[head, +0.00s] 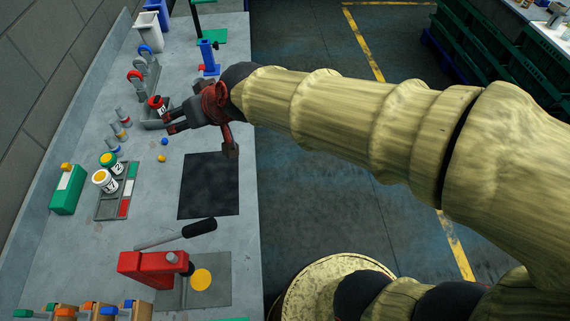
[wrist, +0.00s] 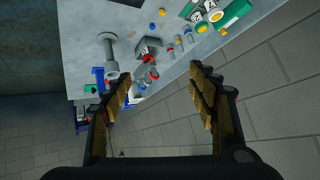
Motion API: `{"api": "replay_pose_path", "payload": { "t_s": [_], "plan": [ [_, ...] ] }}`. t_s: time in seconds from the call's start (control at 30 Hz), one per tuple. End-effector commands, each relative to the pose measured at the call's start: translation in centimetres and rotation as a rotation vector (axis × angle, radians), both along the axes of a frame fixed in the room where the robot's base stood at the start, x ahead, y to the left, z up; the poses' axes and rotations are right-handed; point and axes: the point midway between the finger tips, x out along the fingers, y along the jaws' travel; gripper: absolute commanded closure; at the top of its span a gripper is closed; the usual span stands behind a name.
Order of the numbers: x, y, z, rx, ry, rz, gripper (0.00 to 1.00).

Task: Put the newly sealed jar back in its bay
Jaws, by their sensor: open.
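A dark jar with a red lid and a white mark (head: 157,103) stands at a grey holder (head: 153,124), just beyond my gripper (head: 172,121) in the head view. My gripper is open, and whether its fingers touch the jar cannot be told. In the wrist view the open fingers (wrist: 162,93) are wide apart, with red-topped items (wrist: 154,74) beyond them. The tray's front part beside the red patch looks empty.
A green box (head: 67,190) stands left of the tray. Small capped vials (head: 120,132) line the wall side. A dark mat (head: 209,185) and a red press with a black-handled lever (head: 150,268) lie nearer. Small blue and yellow balls (head: 163,149) lie loose.

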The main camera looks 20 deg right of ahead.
Motion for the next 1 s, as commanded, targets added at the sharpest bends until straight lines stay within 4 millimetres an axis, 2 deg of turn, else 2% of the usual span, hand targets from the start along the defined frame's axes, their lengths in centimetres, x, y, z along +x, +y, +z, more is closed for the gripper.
{"api": "replay_pose_path", "payload": {
  "t_s": [0.03,0.2,0.3,0.4,0.57,1.0],
  "plan": [
    [-2.1,-3.1,0.3,-0.027,0.022,-0.023,0.41],
    [-10.3,-11.9,-1.0,-0.14,0.14,-0.11,0.41],
    [-14.5,-15.8,-2.1,-0.199,0.204,-0.173,0.41],
    [-17.7,-18.4,-3.0,-0.241,0.253,-0.223,0.41],
    [-20.0,-20.1,-3.7,-0.272,0.291,-0.262,0.41],
    [-20.1,-20.1,-3.7,-0.274,0.293,-0.262,0.41]
  ]
}}
